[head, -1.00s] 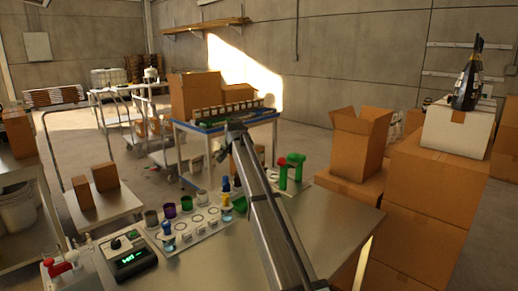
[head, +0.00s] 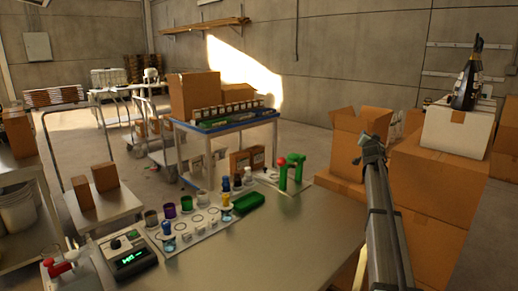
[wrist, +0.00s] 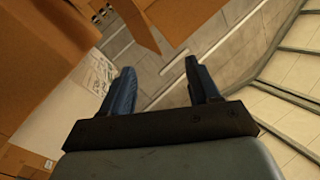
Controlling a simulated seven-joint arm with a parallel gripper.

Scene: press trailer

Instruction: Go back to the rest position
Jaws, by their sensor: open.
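My gripper (head: 371,146) is at the right side of the head view, raised above the right edge of the metal table (head: 290,240) and in front of the cardboard boxes. In the wrist view my gripper (wrist: 158,80) shows two dark blue fingers spread apart with nothing between them. Behind the fingers are cardboard box flaps and the floor.
On the table are a white tray of small cups (head: 197,235), a device with a green display (head: 130,255), a green block (head: 249,202) and green posts (head: 291,172). An open cardboard box (head: 350,145) and stacked boxes (head: 430,185) stand at right, close to my arm.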

